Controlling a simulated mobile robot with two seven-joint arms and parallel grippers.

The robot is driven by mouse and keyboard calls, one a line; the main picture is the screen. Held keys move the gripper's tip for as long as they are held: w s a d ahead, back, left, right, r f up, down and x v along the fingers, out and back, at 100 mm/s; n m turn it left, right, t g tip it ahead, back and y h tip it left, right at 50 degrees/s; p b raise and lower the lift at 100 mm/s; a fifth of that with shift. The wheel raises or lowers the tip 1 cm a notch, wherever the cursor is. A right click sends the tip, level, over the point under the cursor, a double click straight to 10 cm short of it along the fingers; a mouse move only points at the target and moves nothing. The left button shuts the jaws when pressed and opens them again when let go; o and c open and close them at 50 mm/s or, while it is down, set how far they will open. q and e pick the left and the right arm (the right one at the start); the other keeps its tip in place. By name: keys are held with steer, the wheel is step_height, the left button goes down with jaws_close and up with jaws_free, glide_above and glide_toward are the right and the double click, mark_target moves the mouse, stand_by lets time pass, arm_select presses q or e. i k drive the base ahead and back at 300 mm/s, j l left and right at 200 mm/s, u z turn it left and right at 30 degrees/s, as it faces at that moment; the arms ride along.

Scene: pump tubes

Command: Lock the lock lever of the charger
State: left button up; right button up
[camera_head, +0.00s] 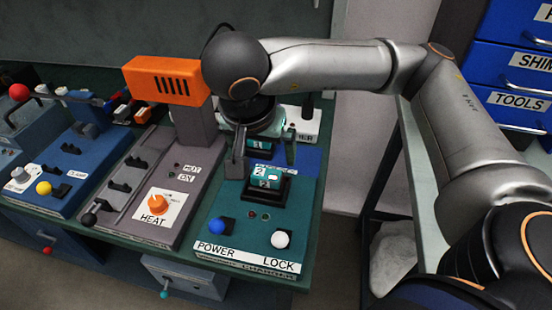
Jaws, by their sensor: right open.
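The charger (237,204) is a dark green panel at the front right of the bench. Its lock lever (281,239) ends in a white ball above the LOCK label. A blue-ended lever (216,225) stands above the POWER label. A teal block marked 2 (267,177) sits in a black holder on the charger. My right gripper (262,160) points down, open, at the back of the charger near the teal block. It is behind the lock lever and apart from it. Whether a finger touches the block I cannot tell. My left gripper is not in view.
Left of the charger stands a grey heat station (170,190) with an orange housing (163,80). A blue station (60,160) is farther left. Blue drawers (515,70) stand at the upper right. The space above the charger's front is clear.

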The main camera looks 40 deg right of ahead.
mark_target(279, 240)
steer(key=z, duration=1.05)
